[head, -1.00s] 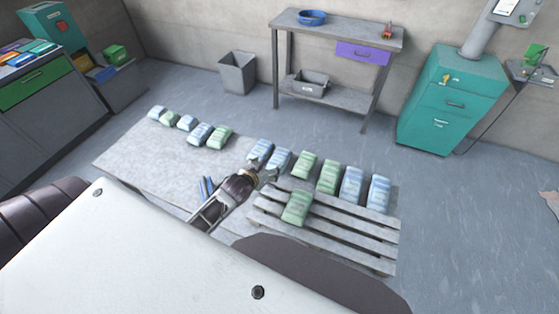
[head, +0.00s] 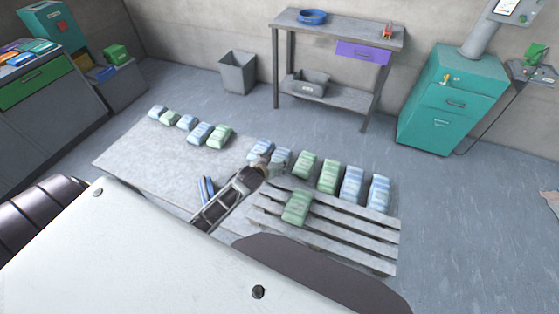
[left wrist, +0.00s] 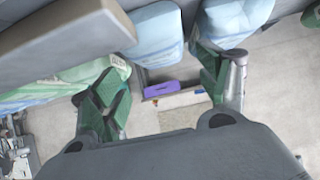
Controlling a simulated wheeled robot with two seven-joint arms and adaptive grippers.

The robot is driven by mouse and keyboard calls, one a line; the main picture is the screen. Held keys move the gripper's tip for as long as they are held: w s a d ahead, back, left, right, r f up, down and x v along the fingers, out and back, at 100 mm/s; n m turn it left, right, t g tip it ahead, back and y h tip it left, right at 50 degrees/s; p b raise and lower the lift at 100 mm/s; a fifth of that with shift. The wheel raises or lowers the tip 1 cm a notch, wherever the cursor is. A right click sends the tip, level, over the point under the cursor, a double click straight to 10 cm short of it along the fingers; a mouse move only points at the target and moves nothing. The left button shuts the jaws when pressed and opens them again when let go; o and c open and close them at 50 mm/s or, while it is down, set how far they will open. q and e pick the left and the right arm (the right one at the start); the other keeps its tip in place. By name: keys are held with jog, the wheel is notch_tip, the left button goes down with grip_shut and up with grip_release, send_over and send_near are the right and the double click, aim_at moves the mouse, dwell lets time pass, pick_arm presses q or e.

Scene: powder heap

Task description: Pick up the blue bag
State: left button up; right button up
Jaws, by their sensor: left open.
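Two blue bags stand side by side on the grey platform in the head view, a left one (head: 260,148) and a right one (head: 281,155). My left gripper (head: 267,163) is in front of them and partly covers them. In the left wrist view my left gripper (left wrist: 162,88) is open, its green-padded fingers spread wide. One blue bag (left wrist: 157,33) shows in the gap beyond the fingers, and another blue bag (left wrist: 235,18) is behind the right finger. I cannot tell whether a finger touches a bag. My right gripper is not in view.
Green bags (head: 306,164) and more blue bags (head: 352,186) stand right of the gripper. A slatted pallet (head: 345,245) with one green bag (head: 296,207) lies beside the arm. More bags (head: 200,133) stand at the left. The platform's left part (head: 140,155) is clear.

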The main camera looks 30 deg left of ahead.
aim_at(279, 157)
pick_arm(q)
jog(key=shift+w+f, duration=0.2)
jog(key=shift+w, duration=0.15)
jog(key=shift+w, duration=0.15)
jog(key=shift+x, duration=2.45)
jog(key=shift+r, duration=0.1)
jog(key=c, duration=1.1)
jog(key=shift+r, duration=0.15)
jog(key=shift+r, duration=4.9)
jog(key=shift+w, duration=0.1)
